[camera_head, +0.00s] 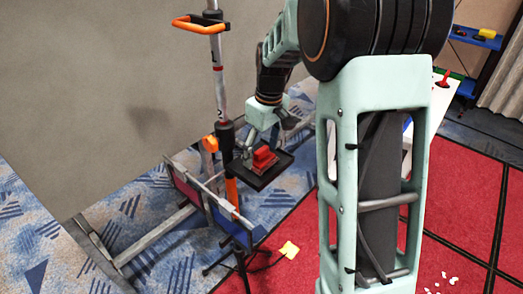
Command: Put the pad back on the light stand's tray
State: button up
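The light stand (221,90) is a tall pole with black and orange collars and an orange handle near its top. Its dark square tray (262,180) sticks out to the right of the pole. A small red block (263,158), which looks like the pad, is at the tray's top, and I cannot tell whether it rests there or is just above. My gripper (263,142) points down right over the red block, its fingers apart around or just above it. Whether the fingers touch the block is too small to tell.
A large grey panel (100,90) stands behind the stand. A metal frame with red and blue panels (232,225) is below the tray. A blue shelf (476,37) is at the far right.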

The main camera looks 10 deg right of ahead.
aim_at(266, 159)
notch_tip(266, 159, up, 12)
jog(key=s+p, duration=0.1)
jog(key=shift+d, duration=0.45)
jog(key=shift+r, duration=0.1)
